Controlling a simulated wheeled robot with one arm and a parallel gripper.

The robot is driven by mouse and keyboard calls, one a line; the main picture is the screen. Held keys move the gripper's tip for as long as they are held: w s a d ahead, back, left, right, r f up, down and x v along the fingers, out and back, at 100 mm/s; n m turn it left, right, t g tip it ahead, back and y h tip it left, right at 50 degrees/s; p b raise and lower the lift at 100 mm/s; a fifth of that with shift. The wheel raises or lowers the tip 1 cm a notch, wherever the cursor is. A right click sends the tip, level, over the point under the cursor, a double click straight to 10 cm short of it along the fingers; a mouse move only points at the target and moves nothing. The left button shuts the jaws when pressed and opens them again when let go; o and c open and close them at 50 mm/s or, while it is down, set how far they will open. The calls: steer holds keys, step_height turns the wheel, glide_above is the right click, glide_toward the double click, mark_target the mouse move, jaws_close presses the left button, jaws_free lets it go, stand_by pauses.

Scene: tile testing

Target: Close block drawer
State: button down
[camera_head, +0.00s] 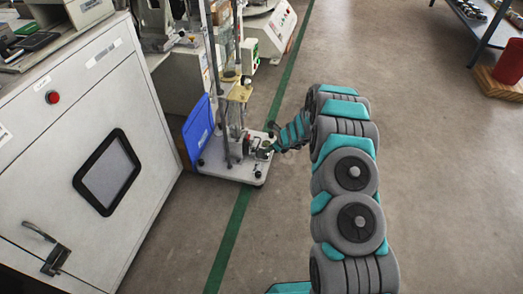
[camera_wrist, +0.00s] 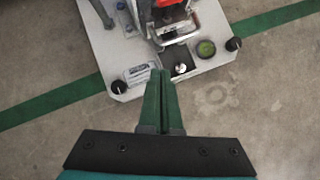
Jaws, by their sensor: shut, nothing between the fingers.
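A test stand with a white base plate (camera_head: 232,168) stands on the floor beside the large cabinet. The wrist view shows its base plate (camera_wrist: 215,62) from above. A dark recess (camera_wrist: 182,58) near the plate's edge holds a small silver knob (camera_wrist: 181,69), with a metal handle-like bracket (camera_wrist: 176,35) behind it. This may be the block drawer; I cannot tell how far open it is. My gripper (camera_wrist: 161,74) is shut and empty, its green fingertips just left of the knob in the picture. Contact is unclear. In the head view my gripper (camera_head: 272,149) reaches the stand's right side.
A blue panel (camera_head: 198,130) leans at the stand's left. The big white cabinet (camera_head: 90,150) fills the left. A green floor line (camera_head: 232,235) passes the stand. A red cylinder (camera_head: 510,62) sits at the upper right. The floor (camera_head: 440,170) right of my arm is clear.

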steer(key=v, duration=0.9)
steer(key=s+a+r+n+g+y+p, duration=0.1)
steer(key=s+a+r+n, duration=0.25)
steer(key=r, duration=0.35)
steer(key=s+a+r+n+y, duration=0.1)
steer(key=s+a+r+n, duration=0.25)
steer(key=r, duration=0.35)
steer(key=s+a+r+n+g+p, duration=0.1)
steer(key=s+a+r+n+g, duration=0.2)
steer(key=s+r+n, duration=0.7)
steer(key=s+d+r+n+g+h, duration=0.1)
steer(key=s+d+r+n+h, duration=0.1)
steer(key=s, duration=0.9)
steer(key=s+d+r+n+g+h+p, duration=0.1)
steer(key=s+d+r+n+h, duration=0.1)
steer(key=s+d+r+n, duration=0.2)
steer(key=s+d+r+n+h, duration=0.3)
steer(key=s+d, duration=0.4)
steer(key=s, duration=1.2)
steer(key=shift+d+n+g+p, duration=0.25)
steer(key=shift+n+g+p, duration=0.15)
steer(key=shift+s, duration=0.1)
